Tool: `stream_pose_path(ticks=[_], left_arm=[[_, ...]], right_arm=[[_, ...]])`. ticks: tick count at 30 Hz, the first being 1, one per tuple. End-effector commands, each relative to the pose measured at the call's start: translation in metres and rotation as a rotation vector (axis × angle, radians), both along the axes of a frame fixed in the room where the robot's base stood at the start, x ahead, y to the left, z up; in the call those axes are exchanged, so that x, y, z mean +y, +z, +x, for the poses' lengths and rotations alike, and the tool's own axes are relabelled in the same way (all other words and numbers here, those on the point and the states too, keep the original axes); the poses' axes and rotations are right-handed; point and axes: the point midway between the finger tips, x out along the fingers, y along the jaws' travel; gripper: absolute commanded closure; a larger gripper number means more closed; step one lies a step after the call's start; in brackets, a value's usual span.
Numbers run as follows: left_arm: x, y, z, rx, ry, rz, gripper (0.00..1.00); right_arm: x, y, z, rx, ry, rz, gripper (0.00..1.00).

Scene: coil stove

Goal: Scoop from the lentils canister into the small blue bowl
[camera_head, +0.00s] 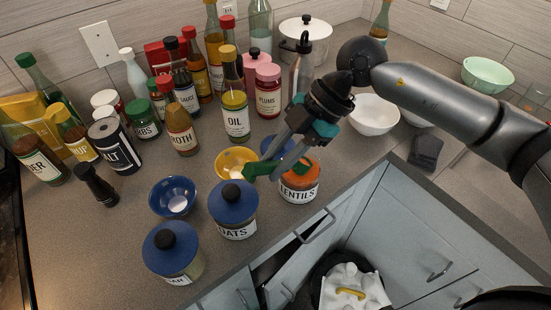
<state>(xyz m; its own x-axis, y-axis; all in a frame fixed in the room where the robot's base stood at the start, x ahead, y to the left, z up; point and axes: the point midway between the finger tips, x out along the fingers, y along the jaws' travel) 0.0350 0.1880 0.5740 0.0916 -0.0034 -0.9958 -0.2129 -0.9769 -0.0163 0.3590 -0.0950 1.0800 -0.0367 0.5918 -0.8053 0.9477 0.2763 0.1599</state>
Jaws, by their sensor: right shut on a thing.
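The lentils canister (299,191) stands near the counter's front edge, labelled "LENTILS", with orange contents showing at its top. My right gripper (268,168) comes in from the right and is shut on a green scoop (256,169). Another blue, bowl-like thing (269,146) is partly hidden behind my right gripper. My left gripper is not in view.
A yellow bowl (229,158) stands left of the gripper. Blue-lidded canisters, one the oats canister (238,228), stand at the front. Several bottles, including an oil bottle (236,120), crowd the back. A white bowl (375,120) is to the right. An open drawer (292,270) lies below the edge.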

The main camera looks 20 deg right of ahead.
Motion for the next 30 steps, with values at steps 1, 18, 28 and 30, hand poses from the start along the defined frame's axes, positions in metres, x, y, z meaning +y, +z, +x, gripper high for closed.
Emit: stream_pose_path(ticks=[1, 18, 28, 30], left_arm=[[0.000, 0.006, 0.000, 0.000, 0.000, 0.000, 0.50], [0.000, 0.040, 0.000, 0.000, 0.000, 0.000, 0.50], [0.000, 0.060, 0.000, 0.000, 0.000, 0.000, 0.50], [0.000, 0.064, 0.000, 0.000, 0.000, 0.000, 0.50]], right_arm=[[0.000, 0.006, 0.000, -0.001, -0.001, 0.000, 1.00], [0.006, 0.026, -0.002, -0.036, 0.003, -0.083, 1.00], [0.016, 0.026, -0.007, -0.096, 0.006, -0.228, 1.00], [0.018, 0.027, -0.007, -0.115, 0.005, -0.268, 1.00]])
